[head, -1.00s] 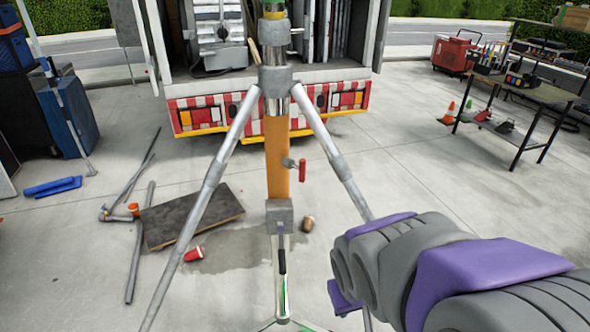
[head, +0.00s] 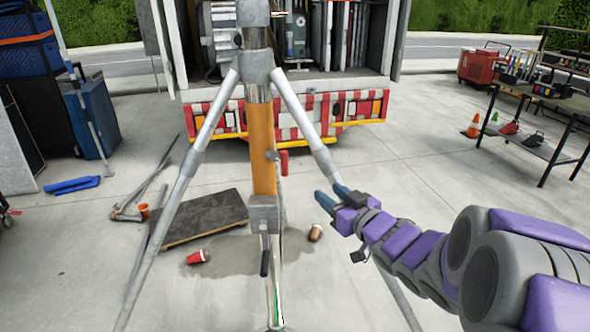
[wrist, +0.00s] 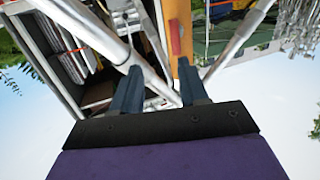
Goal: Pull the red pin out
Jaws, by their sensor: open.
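The red pin (head: 283,162) sticks out from the right side of an orange and grey stand post (head: 262,150), at about mid-height. It is small and upright in the head view. In the wrist view the red pin (wrist: 175,38) shows just beyond the fingertips, against the orange post (wrist: 188,75). My gripper (head: 331,194) is to the right of the pin and lower in the head view, apart from it. Its two blue-grey fingers are open and empty, as the wrist view (wrist: 158,68) also shows.
The stand's slanted grey legs (head: 312,130) spread on both sides, one close behind my gripper. A dark board (head: 205,218), red cup (head: 197,257) and brown cup (head: 316,233) lie on the concrete. A truck (head: 290,115) stands behind; a work table (head: 545,100) is at right.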

